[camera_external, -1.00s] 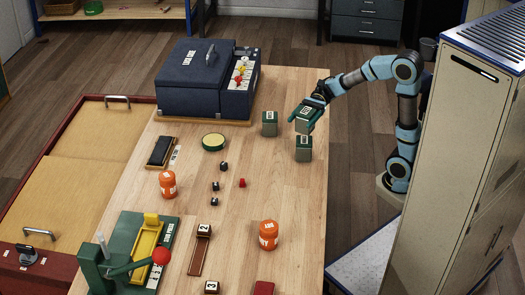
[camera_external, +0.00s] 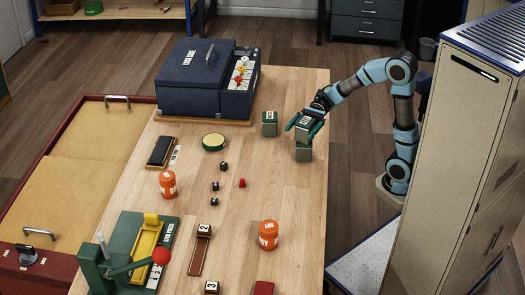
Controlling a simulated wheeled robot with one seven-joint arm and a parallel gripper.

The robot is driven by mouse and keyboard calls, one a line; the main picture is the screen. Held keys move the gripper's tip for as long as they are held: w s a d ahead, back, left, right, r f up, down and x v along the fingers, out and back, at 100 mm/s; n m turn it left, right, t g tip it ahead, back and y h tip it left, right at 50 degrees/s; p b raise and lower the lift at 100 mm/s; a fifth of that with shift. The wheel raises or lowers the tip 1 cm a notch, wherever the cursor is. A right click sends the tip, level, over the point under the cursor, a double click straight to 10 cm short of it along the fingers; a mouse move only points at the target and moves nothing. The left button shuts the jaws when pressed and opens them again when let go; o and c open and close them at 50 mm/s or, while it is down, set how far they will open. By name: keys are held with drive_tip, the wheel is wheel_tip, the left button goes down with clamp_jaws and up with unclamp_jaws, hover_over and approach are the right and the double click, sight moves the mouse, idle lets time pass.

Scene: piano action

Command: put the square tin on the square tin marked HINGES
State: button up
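My gripper (camera_external: 303,124) is at the right side of the table and is shut on a square green tin (camera_external: 305,121) with a white label. That tin is directly above another square tin (camera_external: 303,153), grey-green with a dark top, which stands on the table. The held tin looks very close to the lower tin's top or touching it; I cannot tell which. It hides that top and any label there. A third square tin (camera_external: 269,126) stands a little to the left, with a white label too small to read.
A dark blue case (camera_external: 195,80) stands at the back. A round green-rimmed tin (camera_external: 213,141), orange jars (camera_external: 268,235) and small black weights (camera_external: 214,187) are on the table. A green lever press (camera_external: 125,250) is at front left. The table's right edge is close to the tins.

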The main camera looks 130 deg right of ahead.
drive_tip(key=shift+r, duration=0.15)
drive_tip(key=v, duration=1.2)
drive_tip(key=shift+b, duration=0.35)
drive_tip(key=shift+d, duration=0.1)
